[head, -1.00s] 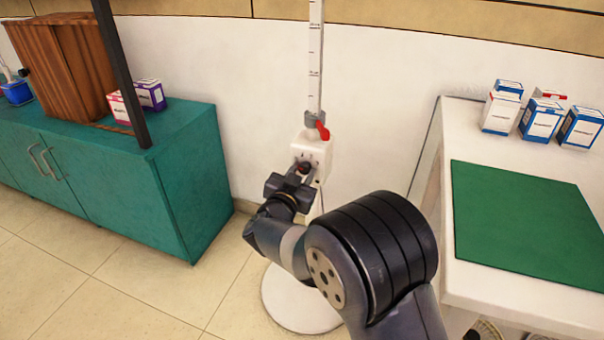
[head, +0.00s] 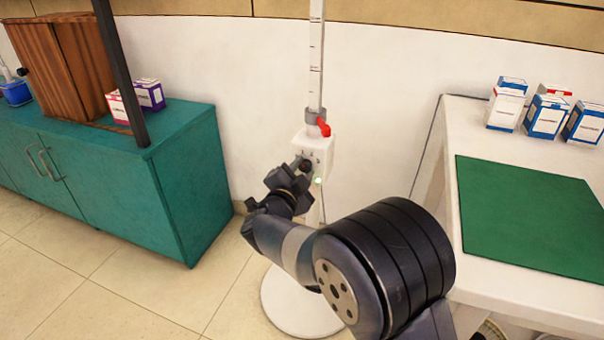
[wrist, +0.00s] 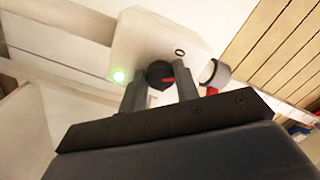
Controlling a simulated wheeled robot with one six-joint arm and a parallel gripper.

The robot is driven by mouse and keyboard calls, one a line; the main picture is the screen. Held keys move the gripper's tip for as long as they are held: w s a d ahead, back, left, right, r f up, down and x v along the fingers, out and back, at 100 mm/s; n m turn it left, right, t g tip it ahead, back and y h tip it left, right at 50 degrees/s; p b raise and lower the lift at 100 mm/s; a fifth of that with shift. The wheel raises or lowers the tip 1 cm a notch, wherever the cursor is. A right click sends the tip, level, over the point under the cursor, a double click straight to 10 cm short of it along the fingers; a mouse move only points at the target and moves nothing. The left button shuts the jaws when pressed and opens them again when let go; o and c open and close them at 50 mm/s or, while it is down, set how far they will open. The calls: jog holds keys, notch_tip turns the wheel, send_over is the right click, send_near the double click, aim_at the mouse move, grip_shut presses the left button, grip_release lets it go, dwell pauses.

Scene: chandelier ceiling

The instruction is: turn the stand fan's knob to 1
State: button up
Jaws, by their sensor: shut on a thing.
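The stand fan's white control box (head: 324,146) is on its pole (head: 315,70) above a round white base (head: 288,300). The dark knob (head: 305,167) is on the box's front, and my gripper (head: 300,166) is at it. In the wrist view the knob (wrist: 158,70) with its red pointer mark is between the two fingers of my gripper (wrist: 160,88), which are shut on it. The pointer faces right there. A "0" mark (wrist: 179,52) shows on the box beyond the knob. A green light (wrist: 118,76) glows on the box. Other dial numbers are not readable.
A red lever (head: 323,127) on a grey clamp is just above the box. A teal cabinet (head: 110,190) stands left. A white table (head: 450,210) with a green mat (head: 525,215) and several boxes stands right. Tiled floor is open at lower left.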

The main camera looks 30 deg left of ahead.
dwell(0.4)
jog(key=o, duration=1)
jog(key=s+p, duration=0.1)
jog(key=s, duration=0.2)
jog(key=s+p, duration=0.1)
jog(key=s, duration=0.3)
jog(key=s+d+p, duration=0.1)
jog(key=s, duration=0.2)
jog(key=shift+s+d, duration=0.1)
jog(key=shift+s, duration=0.3)
jog(key=shift+w, duration=0.1)
